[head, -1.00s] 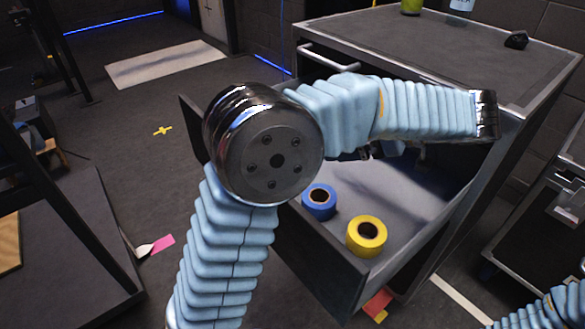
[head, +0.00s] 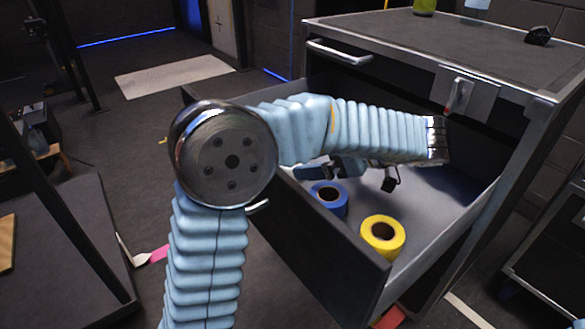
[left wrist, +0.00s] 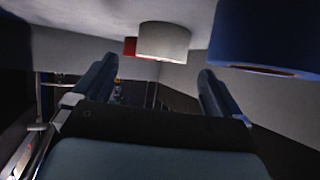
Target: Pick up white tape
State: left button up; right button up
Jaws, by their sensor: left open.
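The white tape (left wrist: 163,41) shows in the left wrist view, on the pale drawer floor, which lies along the top of that picture. In the head view my left arm hides it. My left gripper (left wrist: 158,69) is open, its two dark fingers apart with nothing between them. The white tape is beyond the fingertips, roughly in line with the gap and apart from them. In the head view the gripper is mostly hidden under my arm, inside the open drawer (head: 300,232). My right gripper is not in view.
A blue tape (head: 330,200) and a yellow tape (head: 383,238) lie in the drawer. A red object (left wrist: 130,46) is beside the white tape, and the blue tape is at right in the left wrist view.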

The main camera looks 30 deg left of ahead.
pick_arm(q)
jog(key=x, duration=0.5)
jog(key=shift+s+a, duration=0.1)
jog(key=shift+a, duration=0.05)
jog(key=c, duration=1.1)
jog(key=shift+o, duration=0.2)
jog(key=shift+r, duration=0.1)
